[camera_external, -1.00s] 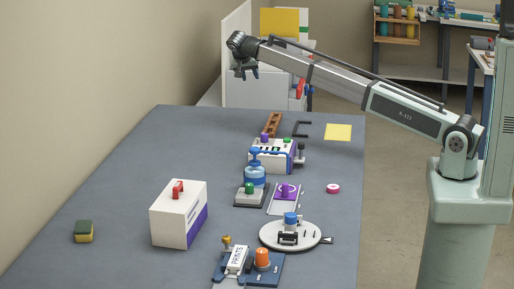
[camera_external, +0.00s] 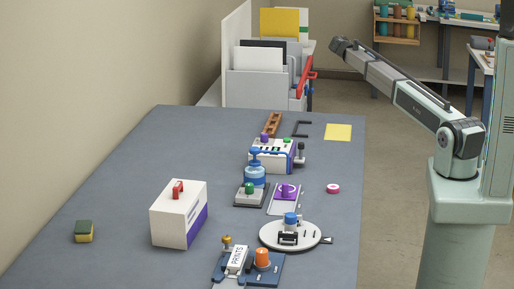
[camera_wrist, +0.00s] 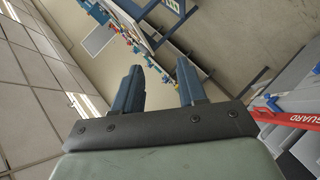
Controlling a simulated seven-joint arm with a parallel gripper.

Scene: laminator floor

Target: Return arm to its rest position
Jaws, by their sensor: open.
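My gripper (camera_wrist: 160,88) shows in the wrist view with its two blue-grey fingers apart and nothing between them. In the external view my arm reaches up and to the left from its base at the right. Its end stands high in the air, beyond the table's right edge and clear of everything on the table. The fingers themselves are hard to make out there, as the arm's end hides them. The wrist view is tilted and looks out over the room, with ceiling panels at the left.
The grey table (camera_external: 130,180) bears a white box (camera_external: 178,217), a sponge (camera_external: 84,231), a blue pump bottle (camera_external: 254,172), a laminator-like machine (camera_external: 272,155) and a round turntable (camera_external: 270,238). A paper rack (camera_external: 262,85) stands behind. A red guard (camera_wrist: 290,113) shows in the wrist view.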

